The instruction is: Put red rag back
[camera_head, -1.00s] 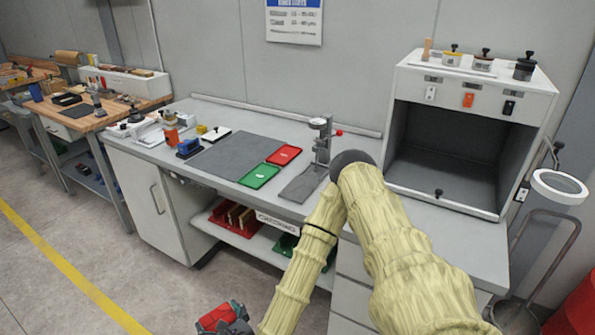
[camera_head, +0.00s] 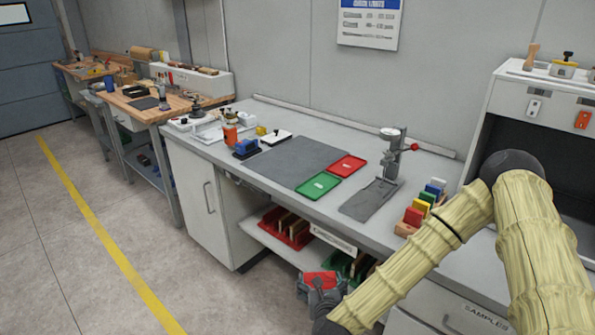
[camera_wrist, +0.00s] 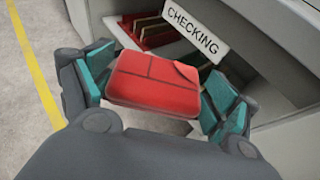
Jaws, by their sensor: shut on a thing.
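My gripper (camera_head: 321,284) is at the bottom middle of the head view, in front of the bench's lower shelf. It is shut on the red rag (camera_wrist: 153,84), a folded red block with dark crease lines. In the wrist view the teal finger pads (camera_wrist: 97,70) press its left and right sides. The rag also shows in the head view (camera_head: 318,279) as a small red patch between the fingers. It is held in the air, apart from the bench.
The grey bench (camera_head: 235,175) carries a dark mat (camera_head: 297,160), a red tray (camera_head: 347,166), a green tray (camera_head: 319,187) and a press stand (camera_head: 391,160). Below, a shelf holds a red bin (camera_head: 290,228) beside a "CHECKING" sign (camera_wrist: 192,30). Wooden workbenches (camera_head: 150,110) stand far left. Floor at left is clear.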

